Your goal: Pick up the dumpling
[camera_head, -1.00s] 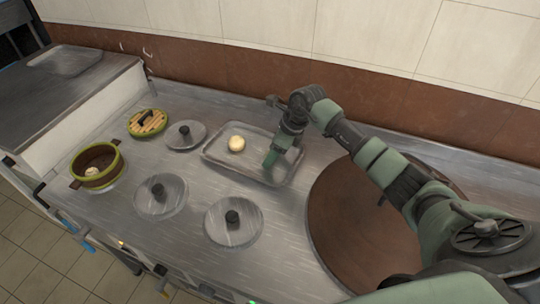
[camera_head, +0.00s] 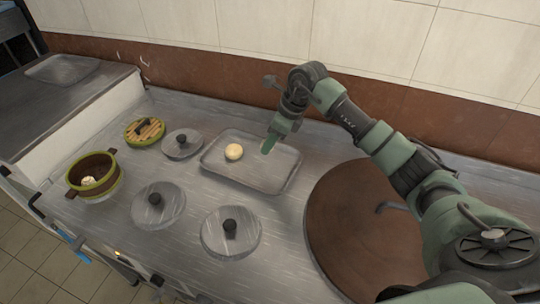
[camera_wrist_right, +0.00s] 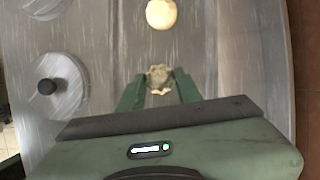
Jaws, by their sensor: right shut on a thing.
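My right gripper (camera_head: 268,143) is above the right part of the metal tray (camera_head: 257,183). In the right wrist view, its two green fingers (camera_wrist_right: 158,84) are shut on a small, pale, crinkled dumpling (camera_wrist_right: 158,76). In the head view that dumpling is hidden by the gripper. A smooth, round, cream bun (camera_head: 234,151) lies on the left part of the tray. The bun also shows at the top of the right wrist view (camera_wrist_right: 161,14), apart from the fingers. My left gripper is not in view.
A round steamer pot (camera_head: 111,186) with a pale item inside stands at the left. Its slatted lid (camera_head: 143,132) and several metal lids with black knobs (camera_head: 231,246) are on the counter. A large brown round board (camera_head: 350,235) is at the right. A wall runs behind.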

